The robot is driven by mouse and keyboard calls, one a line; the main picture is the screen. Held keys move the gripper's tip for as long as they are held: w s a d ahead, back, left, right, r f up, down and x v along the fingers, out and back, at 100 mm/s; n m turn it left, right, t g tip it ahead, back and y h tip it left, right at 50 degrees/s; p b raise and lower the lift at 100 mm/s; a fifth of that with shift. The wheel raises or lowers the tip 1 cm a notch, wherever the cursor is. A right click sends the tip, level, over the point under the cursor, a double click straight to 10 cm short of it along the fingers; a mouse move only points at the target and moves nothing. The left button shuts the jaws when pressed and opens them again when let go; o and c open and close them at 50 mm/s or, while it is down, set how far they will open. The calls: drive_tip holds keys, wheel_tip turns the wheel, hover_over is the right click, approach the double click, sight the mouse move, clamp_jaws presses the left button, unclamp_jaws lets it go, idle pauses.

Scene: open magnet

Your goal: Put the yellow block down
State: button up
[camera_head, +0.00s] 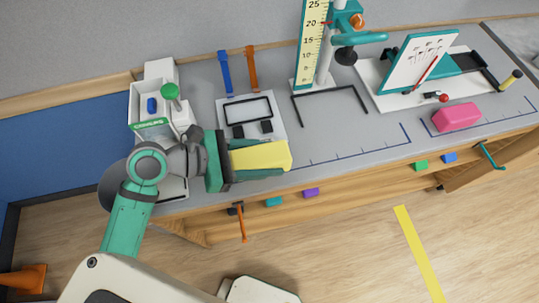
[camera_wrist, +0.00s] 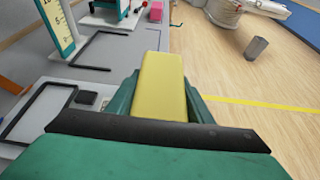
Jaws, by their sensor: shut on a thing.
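The yellow block (camera_head: 262,156) is held between the fingers of my gripper (camera_head: 250,158), near the front edge of the grey bench top (camera_head: 350,143). It points to the right, away from my wrist. In the wrist view the yellow block (camera_wrist: 163,84) sits between the two green fingers of my gripper (camera_wrist: 163,95). My gripper is shut on it. The block appears beside or over the bench's front edge, with the floor to its right in the wrist view. I cannot tell its exact height above the bench.
A pink block (camera_head: 457,117) lies on the bench at right. A ruler stand (camera_head: 310,45) and a tilted white board (camera_head: 418,60) stand behind. A white bin (camera_head: 150,105) is at left. A grey panel with black frames (camera_head: 250,115) lies beyond my gripper. Bench space right of centre is clear.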

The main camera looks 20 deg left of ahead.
drive_tip(key=w+f, duration=0.2)
drive_tip(key=f, duration=0.1)
drive_tip(key=w+f, duration=0.1)
drive_tip(key=shift+w+a+f, duration=0.35)
drive_tip(key=shift+a, duration=0.05)
drive_tip(key=f, duration=0.2)
drive_tip(key=shift+w+a+f, duration=0.1)
drive_tip(key=shift+w+f, duration=0.2)
drive_tip(key=shift+w, duration=0.05)
drive_tip(key=shift+f, duration=0.65)
drive_tip(key=o, duration=1)
drive_tip(key=shift+s+a, duration=0.1)
drive_tip(key=v, duration=1.2)
